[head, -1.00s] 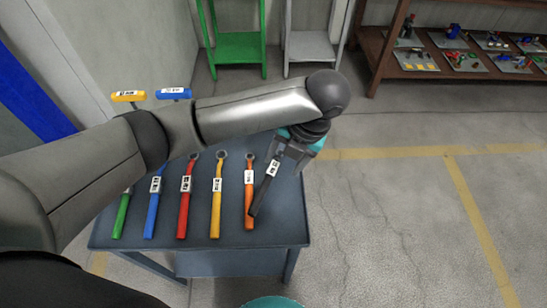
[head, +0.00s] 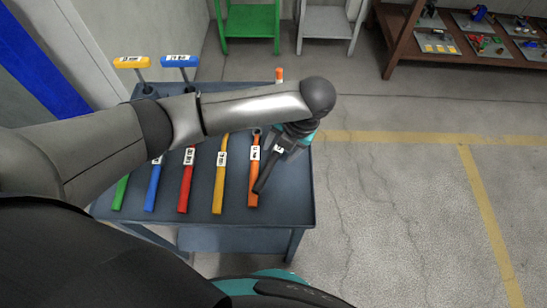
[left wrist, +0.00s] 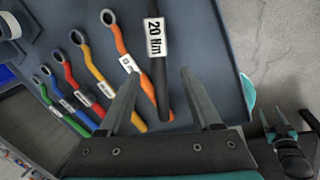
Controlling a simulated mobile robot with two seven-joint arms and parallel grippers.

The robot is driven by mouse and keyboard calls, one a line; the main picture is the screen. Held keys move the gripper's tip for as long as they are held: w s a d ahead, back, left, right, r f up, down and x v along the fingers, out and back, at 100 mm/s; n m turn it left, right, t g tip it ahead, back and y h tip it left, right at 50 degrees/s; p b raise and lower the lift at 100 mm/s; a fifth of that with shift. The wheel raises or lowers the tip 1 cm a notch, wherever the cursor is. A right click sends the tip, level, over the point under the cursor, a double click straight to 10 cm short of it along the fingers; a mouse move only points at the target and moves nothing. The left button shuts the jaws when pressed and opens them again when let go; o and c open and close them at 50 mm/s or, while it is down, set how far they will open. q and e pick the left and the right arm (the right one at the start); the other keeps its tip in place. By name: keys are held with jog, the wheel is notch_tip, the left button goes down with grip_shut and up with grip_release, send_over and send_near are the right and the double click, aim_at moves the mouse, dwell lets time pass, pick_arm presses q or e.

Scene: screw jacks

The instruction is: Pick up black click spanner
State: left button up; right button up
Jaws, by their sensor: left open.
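The black click spanner (head: 263,182) lies at the right end of a row on the table, slanted, with its lower end close to the orange spanner (head: 253,190). In the left wrist view the black spanner (left wrist: 159,88) carries a white "20 Nm" label and runs between my open fingers. My left gripper (head: 276,160) is over the spanner. In the left wrist view the gripper (left wrist: 160,74) is open, a finger on each side of the shaft, with gaps visible. The spanner's far end is out of that view. A dark, teal-trimmed gripper-like part (left wrist: 280,130), perhaps my right gripper, shows at right.
Yellow (head: 219,185), red (head: 186,185), blue (head: 153,185) and green (head: 121,192) spanners lie to the left on the blue-grey table (head: 300,205). T-handled tools (head: 132,62) stand at its back left. Open floor lies to the right, with a brown shelf (head: 400,45) behind.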

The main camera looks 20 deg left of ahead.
aim_at(275, 156)
pick_arm(q)
jog(key=b+x, duration=0.1)
jog(key=x, duration=0.3)
jog(key=shift+a+f, duration=0.2)
grip_shut()
jog(key=shift+r, duration=0.1)
dwell(1.1)
